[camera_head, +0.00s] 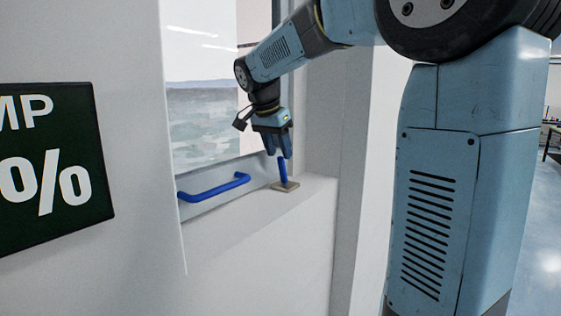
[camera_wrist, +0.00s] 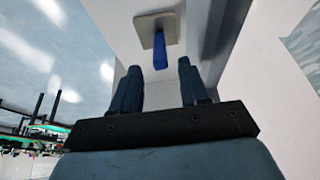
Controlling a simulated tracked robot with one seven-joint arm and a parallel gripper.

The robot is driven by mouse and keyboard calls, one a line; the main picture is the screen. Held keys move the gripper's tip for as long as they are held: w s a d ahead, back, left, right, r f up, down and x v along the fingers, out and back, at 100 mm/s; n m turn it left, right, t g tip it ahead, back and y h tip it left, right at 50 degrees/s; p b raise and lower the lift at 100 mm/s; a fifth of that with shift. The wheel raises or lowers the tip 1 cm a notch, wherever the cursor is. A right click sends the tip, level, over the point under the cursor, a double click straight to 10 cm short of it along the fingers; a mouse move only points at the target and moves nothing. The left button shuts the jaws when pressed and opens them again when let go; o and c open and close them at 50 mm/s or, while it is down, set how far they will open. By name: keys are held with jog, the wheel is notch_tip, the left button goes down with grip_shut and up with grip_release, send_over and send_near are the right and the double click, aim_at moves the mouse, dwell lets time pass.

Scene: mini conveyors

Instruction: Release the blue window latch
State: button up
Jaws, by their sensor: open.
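The blue window latch (camera_head: 283,170) is a short upright lever on a beige square base plate (camera_head: 288,186) on the white sill. In the wrist view, the latch (camera_wrist: 160,52) shows ahead of my gripper, with its free end lined up with the gap between the fingers. My gripper (camera_head: 281,153) reaches down from above, its fingers at the latch's upper end. My gripper (camera_wrist: 159,69) is open, with one finger on each side of that gap. I cannot tell whether a finger touches the latch.
A blue bar handle (camera_head: 214,187) is on the window's lower frame, left of the latch. The window pane (camera_head: 205,125) stands behind. A white wall post (camera_head: 322,120) rises close to the right of the latch. A dark sign (camera_head: 50,165) hangs on the wall at left.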

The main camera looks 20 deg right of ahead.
aim_at(281, 173)
jog(key=shift+x, duration=2.05)
grip_shut()
